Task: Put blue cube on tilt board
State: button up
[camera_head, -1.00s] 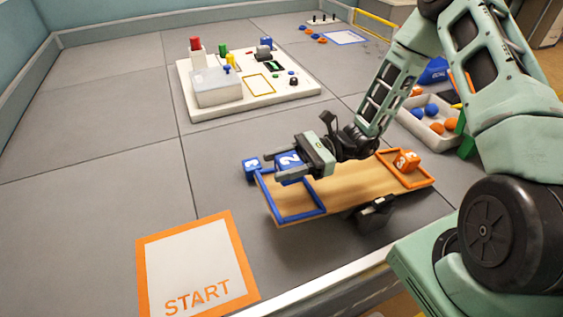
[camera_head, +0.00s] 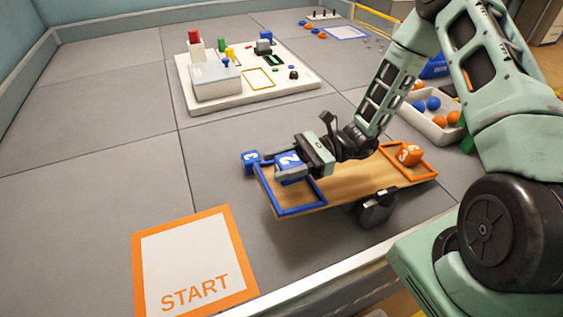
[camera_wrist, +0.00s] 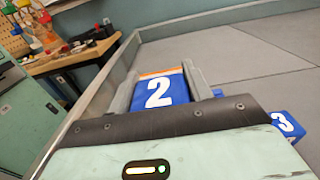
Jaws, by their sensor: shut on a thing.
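The tilt board (camera_head: 345,181) is a wooden plank with a blue frame (camera_head: 299,209) at its left end and an orange frame (camera_head: 434,173) at its right end. My gripper (camera_head: 284,170) is shut on a blue cube marked 2 (camera_head: 289,161), over the far part of the blue frame. The wrist view shows this cube (camera_wrist: 160,94) between the two fingers. I cannot tell whether it touches the board. Another blue cube marked 3 (camera_head: 250,162) is just left of the board; it also shows in the wrist view (camera_wrist: 287,125).
A white board with blocks and a clear box (camera_head: 250,102) stands at the back. A tray of blue and orange balls (camera_head: 436,127) is at the right, behind my arm. The START square (camera_head: 185,228) lies at the front left. The grey floor at left is clear.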

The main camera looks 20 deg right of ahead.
jog(key=shift+f+b, duration=0.3)
jog(key=shift+f, duration=0.35)
jog(key=shift+f, duration=0.1)
jog(key=o, duration=1)
jog(key=shift+o, duration=0.2)
jog(key=d+b, duration=0.1)
jog(key=d, duration=1.6)
jog(key=shift+d, duration=0.2)
jog(key=shift+a, duration=0.1)
